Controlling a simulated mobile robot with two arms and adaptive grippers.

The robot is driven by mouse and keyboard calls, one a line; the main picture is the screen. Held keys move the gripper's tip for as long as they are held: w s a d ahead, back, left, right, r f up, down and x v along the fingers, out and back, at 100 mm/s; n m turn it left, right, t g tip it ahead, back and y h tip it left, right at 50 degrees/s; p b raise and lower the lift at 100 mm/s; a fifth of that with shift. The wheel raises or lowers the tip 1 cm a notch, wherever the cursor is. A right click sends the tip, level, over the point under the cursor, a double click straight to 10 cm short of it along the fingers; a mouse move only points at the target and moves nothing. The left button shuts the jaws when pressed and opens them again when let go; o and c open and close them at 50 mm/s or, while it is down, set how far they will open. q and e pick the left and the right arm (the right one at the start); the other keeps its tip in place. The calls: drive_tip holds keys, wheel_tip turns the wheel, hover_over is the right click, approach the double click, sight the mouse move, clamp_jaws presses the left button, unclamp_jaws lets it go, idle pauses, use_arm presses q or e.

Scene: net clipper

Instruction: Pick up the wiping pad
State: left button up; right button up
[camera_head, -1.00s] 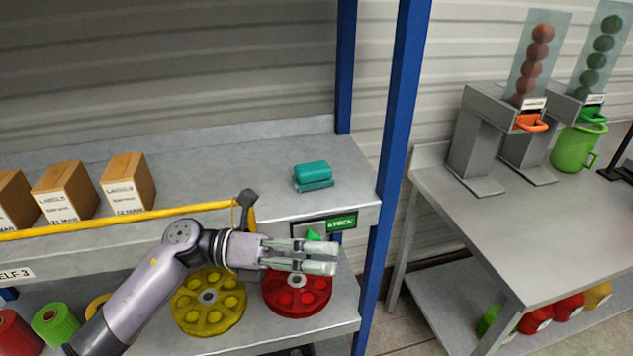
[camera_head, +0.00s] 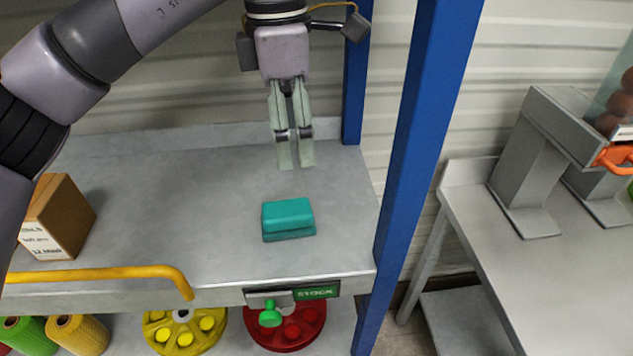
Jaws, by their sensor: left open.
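The wiping pad (camera_head: 288,216) is a teal block with a darker lower layer. It lies on the grey upper shelf (camera_head: 180,215), near the shelf's right end. My left gripper (camera_head: 295,166) points down, above and apart from the pad. Its two pale fingers are open by a narrow gap, with nothing between them. My right gripper is not in view.
A blue upright post (camera_head: 420,130) stands right of the pad. A cardboard box (camera_head: 57,215) sits at the shelf's left, with a yellow rail (camera_head: 110,274) along the front. A grey side table (camera_head: 530,270) is at right. The shelf around the pad is clear.

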use_arm(q)
drive_tip(key=p, duration=0.2)
hover_over(286, 208)
drive_tip(key=shift+t+y, duration=0.3)
drive_tip(key=f, duration=0.6)
drive_tip(key=shift+s+f, duration=0.1)
drive_tip(key=shift+s, duration=0.25)
drive_tip(key=f, duration=0.2)
drive_tip(key=f+p, duration=0.1)
drive_tip(key=f, duration=0.1)
drive_tip(key=shift+w+d+f, duration=0.1)
drive_tip(key=shift+w, duration=0.1)
drive_tip(key=shift+f+p, duration=0.2)
drive_tip(key=shift+p, duration=0.3)
wheel_tip(286, 208, down, 4)
drive_tip(key=p, duration=0.2)
drive_tip(key=shift+w+f+p, duration=0.15)
drive_tip(key=shift+f+p, duration=0.05)
drive_tip(key=shift+p, duration=0.15)
drive_tip(key=shift+f, duration=0.2)
drive_tip(key=shift+c, duration=0.4)
drive_tip(key=c, duration=1.2)
drive_tip(key=shift+o, duration=0.2)
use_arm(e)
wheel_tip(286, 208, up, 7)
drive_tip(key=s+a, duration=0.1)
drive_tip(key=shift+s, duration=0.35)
